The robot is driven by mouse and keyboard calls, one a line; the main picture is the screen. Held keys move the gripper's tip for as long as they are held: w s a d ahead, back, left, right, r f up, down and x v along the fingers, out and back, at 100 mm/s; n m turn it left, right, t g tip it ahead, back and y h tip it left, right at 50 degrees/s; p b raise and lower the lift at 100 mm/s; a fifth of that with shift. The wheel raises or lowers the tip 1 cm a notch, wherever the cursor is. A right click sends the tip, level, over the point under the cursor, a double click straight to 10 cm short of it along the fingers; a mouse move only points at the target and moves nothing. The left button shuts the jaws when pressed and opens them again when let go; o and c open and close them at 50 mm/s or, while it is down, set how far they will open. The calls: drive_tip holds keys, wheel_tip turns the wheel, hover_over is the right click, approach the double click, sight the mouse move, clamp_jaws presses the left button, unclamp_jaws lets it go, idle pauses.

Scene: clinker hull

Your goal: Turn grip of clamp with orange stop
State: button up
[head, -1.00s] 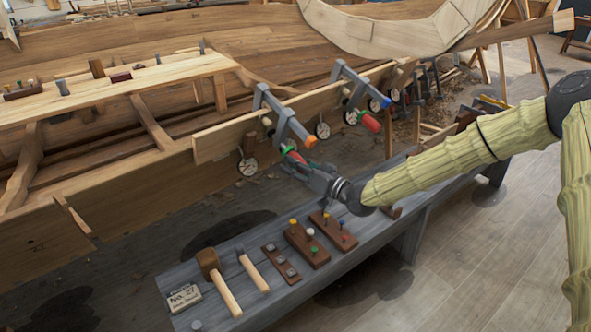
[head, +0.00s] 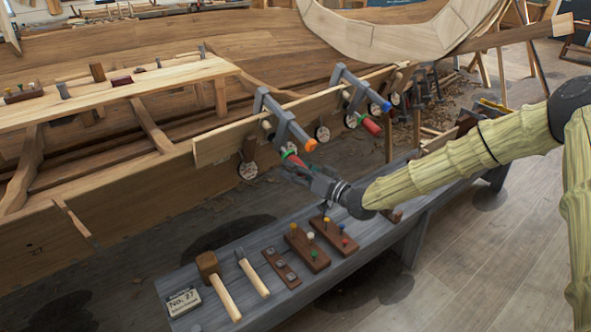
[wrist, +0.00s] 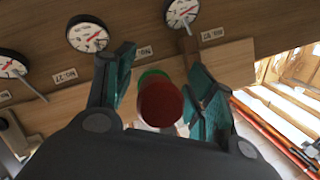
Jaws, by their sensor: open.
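The clamp with the orange stop (head: 310,145) sits on the plank edge of the hull, its grey frame (head: 283,122) over the board. Its red grip with a green collar (head: 293,160) hangs below the stop, partly hidden by my gripper. My gripper (head: 300,171) is at the grip's lower end. In the wrist view the round red end of the grip (wrist: 160,103) and its green collar (wrist: 153,74) lie between the two open teal-padded fingers (wrist: 158,92). A gap shows at the left finger; I cannot tell whether the right finger touches.
A similar clamp with a blue stop (head: 386,106) and red grip (head: 371,126) stands to the right. Dial gauges (wrist: 87,35) line the plank. The grey bench (head: 215,285) below carries a mallet (head: 208,263), a hammer and peg blocks.

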drive_tip(key=shift+s+d, duration=0.1)
drive_tip(key=v, duration=1.1)
drive_tip(key=shift+s+d, duration=0.2)
drive_tip(key=shift+d, duration=0.1)
drive_tip(key=s+d+f+m+g+h+p, duration=0.1)
drive_tip(key=s+f+m+g+h+p, duration=0.45)
drive_tip(key=s+f, duration=1.75)
drive_tip(key=s+d+f+g+h, duration=0.2)
drive_tip(key=s+d+h, duration=0.1)
drive_tip(key=s, duration=0.4)
drive_tip(key=s+d+f+g+h+p, duration=0.1)
drive_tip(key=s+d+f+g+h, duration=0.1)
drive_tip(key=s+d, duration=0.3)
drive_tip(key=s+d+f+g+h, duration=0.2)
drive_tip(key=s+d+h, duration=0.2)
drive_tip(key=s, duration=0.5)
drive_tip(key=shift+d+f, duration=0.3)
drive_tip(key=shift+d, duration=0.1)
